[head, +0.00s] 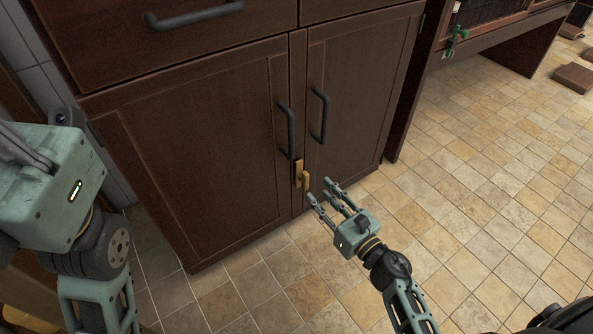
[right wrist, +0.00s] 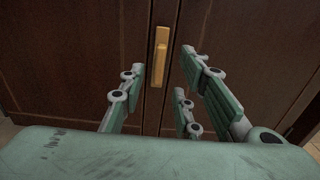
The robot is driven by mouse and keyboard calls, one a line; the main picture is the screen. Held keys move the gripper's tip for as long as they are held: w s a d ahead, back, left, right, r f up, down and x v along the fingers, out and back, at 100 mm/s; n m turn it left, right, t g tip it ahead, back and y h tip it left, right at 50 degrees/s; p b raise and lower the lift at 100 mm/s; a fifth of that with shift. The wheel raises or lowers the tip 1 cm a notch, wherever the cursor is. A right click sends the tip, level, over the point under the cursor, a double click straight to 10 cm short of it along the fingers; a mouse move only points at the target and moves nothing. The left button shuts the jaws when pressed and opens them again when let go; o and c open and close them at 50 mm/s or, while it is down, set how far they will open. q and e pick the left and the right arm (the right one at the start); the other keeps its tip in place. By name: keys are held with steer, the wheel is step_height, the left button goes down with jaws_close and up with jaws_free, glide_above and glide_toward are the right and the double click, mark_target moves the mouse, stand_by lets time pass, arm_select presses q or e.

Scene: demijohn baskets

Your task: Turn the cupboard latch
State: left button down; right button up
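The brass-coloured cupboard latch (head: 302,175) sits low on the seam between two dark brown doors, below their handles. It looks upright in the right wrist view (right wrist: 160,57), ahead of my fingers and between their two sides. My right gripper (head: 320,190) is open and empty just in front of the latch, to its lower right in the head view. I see no contact with the latch. My left gripper (head: 45,190) is at the left edge of the head view. Its fingertips are cut off, so its opening is hidden.
Two dark bar handles, the left (head: 286,130) and the right (head: 319,116), stand out above the latch. A drawer handle (head: 195,14) is higher up. The tiled floor (head: 480,200) is open to the right. A brown block (head: 574,77) lies far right.

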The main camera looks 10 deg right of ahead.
mark_target(308, 181)
steer(key=b+x, duration=0.1)
steer(key=x, duration=0.6)
steer(key=shift+w+a, duration=0.15)
steer(key=shift+w, duration=0.2)
jaws_close()
